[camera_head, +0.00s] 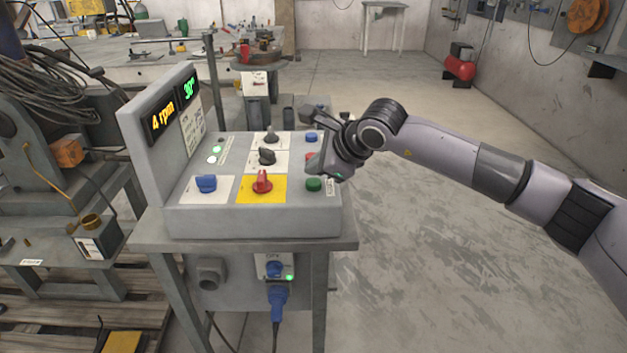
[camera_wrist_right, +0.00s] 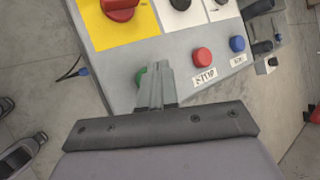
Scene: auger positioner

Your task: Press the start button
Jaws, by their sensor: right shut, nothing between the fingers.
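The green button (camera_head: 314,184) is at the front right corner of the grey control box (camera_head: 250,222). In the right wrist view the green button (camera_wrist_right: 140,77) is partly hidden behind my fingers. My right gripper (camera_head: 319,168) is shut and empty, its fingertips over the right side of the box close to the green button. The shut fingers also show in the right wrist view (camera_wrist_right: 156,70). I cannot tell whether they touch the button. The left gripper is not in view.
A red button (camera_wrist_right: 202,56) labelled STOP and a blue button (camera_wrist_right: 237,44) lie beyond the green one. A red knob (camera_head: 262,183) on a yellow plate and a blue switch (camera_head: 206,183) are to the left. The display panel (camera_head: 160,130) reads 4 rpm and 30°. Open floor lies right.

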